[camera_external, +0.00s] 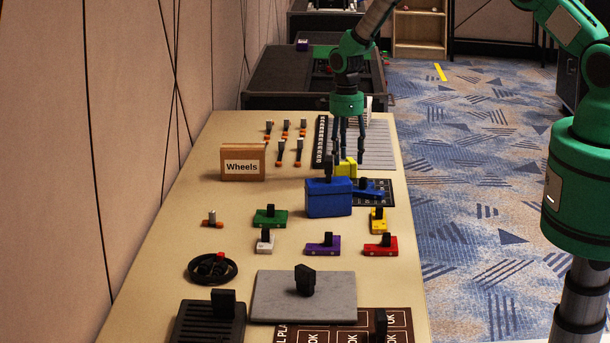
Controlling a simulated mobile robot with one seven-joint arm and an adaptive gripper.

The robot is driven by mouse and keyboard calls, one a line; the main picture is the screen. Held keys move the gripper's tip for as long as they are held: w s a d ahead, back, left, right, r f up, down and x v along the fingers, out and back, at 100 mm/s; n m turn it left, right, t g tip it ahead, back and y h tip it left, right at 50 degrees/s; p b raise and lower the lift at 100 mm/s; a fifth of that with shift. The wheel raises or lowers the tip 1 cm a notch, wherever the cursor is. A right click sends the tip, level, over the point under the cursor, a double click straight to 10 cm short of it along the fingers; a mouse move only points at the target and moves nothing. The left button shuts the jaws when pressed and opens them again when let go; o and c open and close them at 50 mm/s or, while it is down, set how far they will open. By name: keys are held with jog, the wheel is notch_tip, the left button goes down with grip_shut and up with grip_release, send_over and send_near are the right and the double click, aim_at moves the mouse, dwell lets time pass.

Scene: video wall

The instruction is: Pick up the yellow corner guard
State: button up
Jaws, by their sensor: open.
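My gripper (349,152) is open and points straight down over the table, behind the blue box. A yellow piece (347,168) shows directly below and between its fingers, partly hidden by the blue box and a black upright handle. I cannot tell whether the fingers touch it. A second, smaller yellow piece with a black handle (378,224) sits nearer, at the table's right side, apart from the gripper. I cannot tell from shape alone which yellow piece is the corner guard.
A blue box (328,200) stands just in front of the gripper, with a blue piece (370,190) beside it. Green (270,217), purple (323,246) and red (381,247) pieces lie nearer. A "Wheels" box (243,162) stands left.

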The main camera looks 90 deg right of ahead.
aim_at(346, 163)
jog(key=shift+a+f, duration=0.1)
jog(key=shift+f, duration=2.45)
jog(key=c, duration=1.2)
